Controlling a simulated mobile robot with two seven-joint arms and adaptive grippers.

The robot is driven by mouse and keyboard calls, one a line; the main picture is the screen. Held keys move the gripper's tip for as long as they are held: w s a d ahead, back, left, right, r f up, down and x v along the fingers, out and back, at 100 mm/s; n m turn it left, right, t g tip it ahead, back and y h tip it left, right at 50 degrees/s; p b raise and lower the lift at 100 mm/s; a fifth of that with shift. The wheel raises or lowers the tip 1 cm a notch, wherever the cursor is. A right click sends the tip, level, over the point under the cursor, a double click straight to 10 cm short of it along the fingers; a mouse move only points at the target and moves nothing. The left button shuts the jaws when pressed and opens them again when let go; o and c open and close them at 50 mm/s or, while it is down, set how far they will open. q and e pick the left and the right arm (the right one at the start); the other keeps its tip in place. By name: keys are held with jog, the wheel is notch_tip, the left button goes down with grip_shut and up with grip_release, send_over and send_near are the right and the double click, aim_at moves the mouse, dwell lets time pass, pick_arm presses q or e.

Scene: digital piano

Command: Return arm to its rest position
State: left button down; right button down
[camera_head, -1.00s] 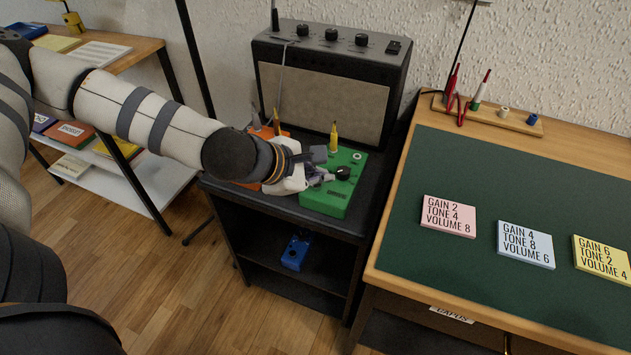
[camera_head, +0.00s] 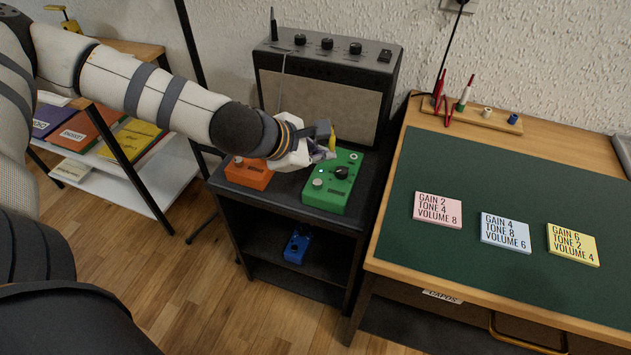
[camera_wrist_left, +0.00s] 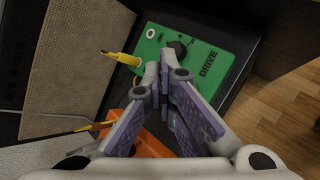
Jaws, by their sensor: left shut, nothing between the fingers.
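My left gripper (camera_head: 326,156) is shut and empty in the head view, above the back left part of the green pedal. My left arm comes in from the left and reaches over the black stand. In the left wrist view the fingertips of my left gripper (camera_wrist_left: 160,72) are together in front of the green pedal (camera_wrist_left: 192,52), which bears the word DRIVE. The green pedal (camera_head: 338,190) sits on the stand's top with a dark knob and a yellow plug (camera_head: 333,138) at its back. My right gripper is not in view.
An orange pedal (camera_head: 249,172) sits left of the green one, partly under my arm. The amplifier (camera_head: 322,95) stands behind. A blue pedal (camera_head: 297,245) lies on the lower shelf. The desk (camera_head: 450,260) with three cards is at right. Wooden floor is clear at lower left.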

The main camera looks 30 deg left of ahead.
pick_arm(q)
jog(key=s+d+f+m+g+h, duration=0.1)
jog(key=s+d+f+m+g, duration=0.2)
jog(key=s+d+f+m, duration=0.4)
jog(key=s+d+f+m+g, duration=0.35)
jog(key=s+f, duration=0.25)
jog(key=s, duration=0.4)
jog(key=s+a+f+m+g+y, duration=0.1)
jog(key=s+a+m+g, duration=0.1)
jog(key=s+m, duration=0.5)
jog(key=s+a+f+m+g+y, duration=0.1)
jog(key=s+m, duration=0.6)
jog(key=s, duration=0.7)
jog(key=a+f+g, duration=0.1)
jog(key=a+g, duration=0.1)
jog(key=a, duration=0.1)
jog(key=shift+f+y, duration=0.3)
jog(key=shift+y, duration=0.1)
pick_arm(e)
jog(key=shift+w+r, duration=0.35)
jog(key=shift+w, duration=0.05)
